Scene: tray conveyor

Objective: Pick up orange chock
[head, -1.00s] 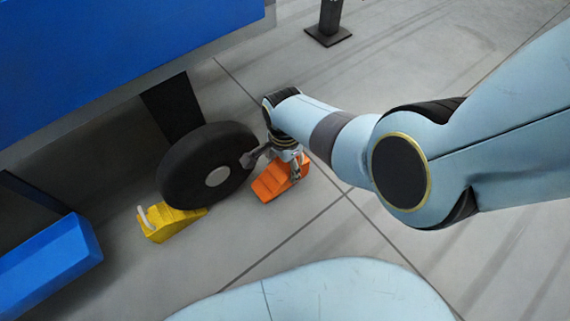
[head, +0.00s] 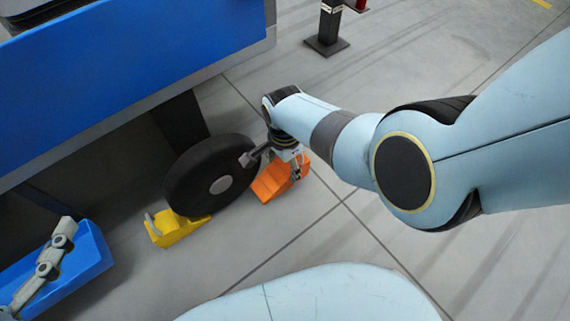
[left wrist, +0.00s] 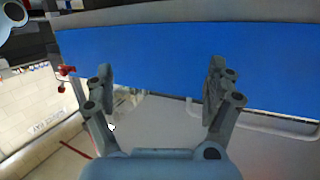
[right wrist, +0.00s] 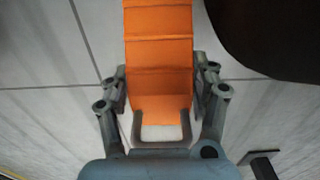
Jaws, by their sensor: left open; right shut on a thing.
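The orange chock (head: 268,184) is beside the black wheel (head: 186,188), on its right side in the head view. My right gripper (head: 287,170) is shut on it. In the right wrist view the orange chock (right wrist: 159,60) lies between the two fingers of the right gripper (right wrist: 160,92), with its grey handle near the palm. I cannot tell whether the chock touches the floor. My left gripper is open and empty in the left wrist view (left wrist: 160,85), facing a blue panel. Part of it also shows at the lower left of the head view.
A yellow chock (head: 175,230) sits against the wheel's lower left side. The blue cart side (head: 130,80) overhangs at upper left. A dark post base (head: 326,46) stands at the back. Floor to the right is open.

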